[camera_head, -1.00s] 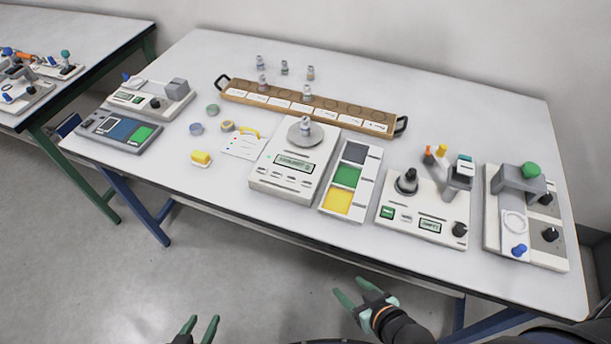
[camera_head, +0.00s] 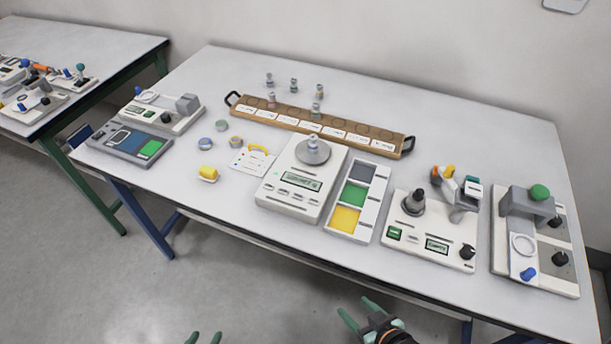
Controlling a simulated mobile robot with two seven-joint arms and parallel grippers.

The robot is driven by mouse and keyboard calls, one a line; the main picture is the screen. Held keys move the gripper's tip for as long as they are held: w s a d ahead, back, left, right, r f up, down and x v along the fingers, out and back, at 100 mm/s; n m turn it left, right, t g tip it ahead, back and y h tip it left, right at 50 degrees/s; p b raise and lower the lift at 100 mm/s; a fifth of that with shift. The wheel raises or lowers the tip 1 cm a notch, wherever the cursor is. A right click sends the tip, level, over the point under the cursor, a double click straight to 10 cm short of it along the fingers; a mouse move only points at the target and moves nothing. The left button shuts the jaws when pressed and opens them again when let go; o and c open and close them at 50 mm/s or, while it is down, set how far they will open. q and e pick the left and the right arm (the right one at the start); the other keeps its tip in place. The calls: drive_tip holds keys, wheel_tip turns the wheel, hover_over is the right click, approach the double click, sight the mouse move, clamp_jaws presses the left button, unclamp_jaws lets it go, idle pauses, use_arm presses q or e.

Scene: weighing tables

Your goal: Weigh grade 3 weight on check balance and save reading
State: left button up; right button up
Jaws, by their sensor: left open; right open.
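A white balance (camera_head: 277,200) with a round grey pan (camera_head: 324,155) and a lit display (camera_head: 301,181) stands mid-table. A small metallic, bottle-shaped piece (camera_head: 313,145) stands upright on its pan. Similar pieces stand behind the wooden rack (camera_head: 293,85) and on it (camera_head: 316,107). Their grades and the display text are too small to read. I cannot tell from labels which device is the check balance. My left gripper (camera_head: 204,339) is open at the bottom edge, mostly cut off. My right gripper (camera_head: 360,314) is open in front of the table, apart from everything.
A tray with grey, green and yellow fields (camera_head: 328,228) sits right of the balance. Further right are a device with knobs (camera_head: 408,247) and a grey-arched device (camera_head: 500,255).

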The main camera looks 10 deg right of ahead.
clamp_jaws()
idle(1.5)
